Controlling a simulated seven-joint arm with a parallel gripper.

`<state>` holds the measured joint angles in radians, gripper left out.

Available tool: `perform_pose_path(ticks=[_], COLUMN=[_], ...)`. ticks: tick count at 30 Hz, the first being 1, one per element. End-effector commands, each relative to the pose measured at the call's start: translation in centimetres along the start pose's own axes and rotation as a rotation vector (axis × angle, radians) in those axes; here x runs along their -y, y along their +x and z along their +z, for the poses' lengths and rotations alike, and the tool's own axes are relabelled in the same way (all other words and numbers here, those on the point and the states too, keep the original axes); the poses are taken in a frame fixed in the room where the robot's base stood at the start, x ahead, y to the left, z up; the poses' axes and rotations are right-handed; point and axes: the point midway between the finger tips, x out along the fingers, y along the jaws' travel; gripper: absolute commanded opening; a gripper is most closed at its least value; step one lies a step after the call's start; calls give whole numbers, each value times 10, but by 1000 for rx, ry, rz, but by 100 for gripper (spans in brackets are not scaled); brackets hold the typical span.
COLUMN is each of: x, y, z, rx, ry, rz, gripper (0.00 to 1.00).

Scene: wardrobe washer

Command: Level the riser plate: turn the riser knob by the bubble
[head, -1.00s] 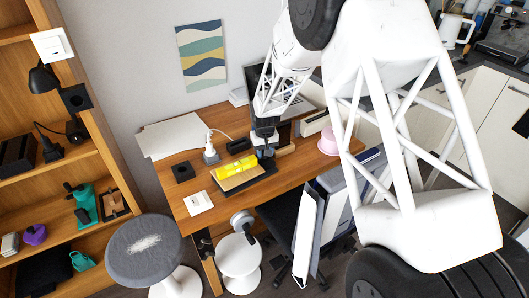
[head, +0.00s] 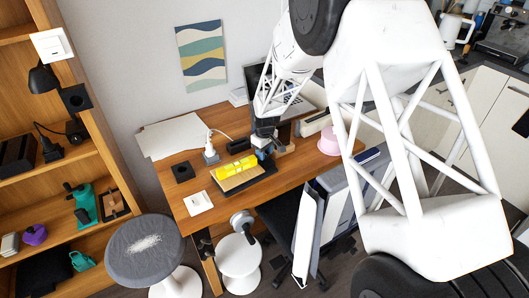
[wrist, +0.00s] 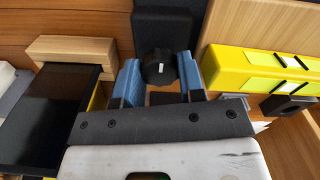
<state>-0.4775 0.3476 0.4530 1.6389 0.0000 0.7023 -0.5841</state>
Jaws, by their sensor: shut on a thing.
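The black riser knob (wrist: 158,70) with a white pointer mark sits between the blue fingers of my gripper (wrist: 160,85) in the wrist view. My gripper is shut on it. In the head view my gripper (head: 264,148) is at the right end of the yellow spirit level (head: 236,166). The level lies on the wooden riser plate (head: 246,179), which has a dark edge. In the wrist view the level (wrist: 250,72) is to the right of the gripper, beside the pale wood plate (wrist: 262,25). The bubble is too small to read.
A black block (wrist: 165,27) stands just beyond the knob. A dark screen with a wooden block (wrist: 70,48) is close on the left in the wrist view. A white plug (head: 210,155), white switch plate (head: 198,203) and pink round object (head: 329,143) are on the desk (head: 175,202).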

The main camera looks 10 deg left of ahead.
Motion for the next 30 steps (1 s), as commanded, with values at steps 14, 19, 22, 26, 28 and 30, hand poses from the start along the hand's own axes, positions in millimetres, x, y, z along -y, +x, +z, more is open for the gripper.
perform_pose_path(ticks=[14,19,22,26,28,30], x=[0,0,0,0,0,0], y=[0,0,-2,-8,-14,-22], z=[0,0,0,0,0,0], rx=[0,0,-1,-1,-2,-2], ry=[1,1,1,1,1,1], rz=[0,0,0,1,2,2], gripper=[63,63,63,63,63,63])
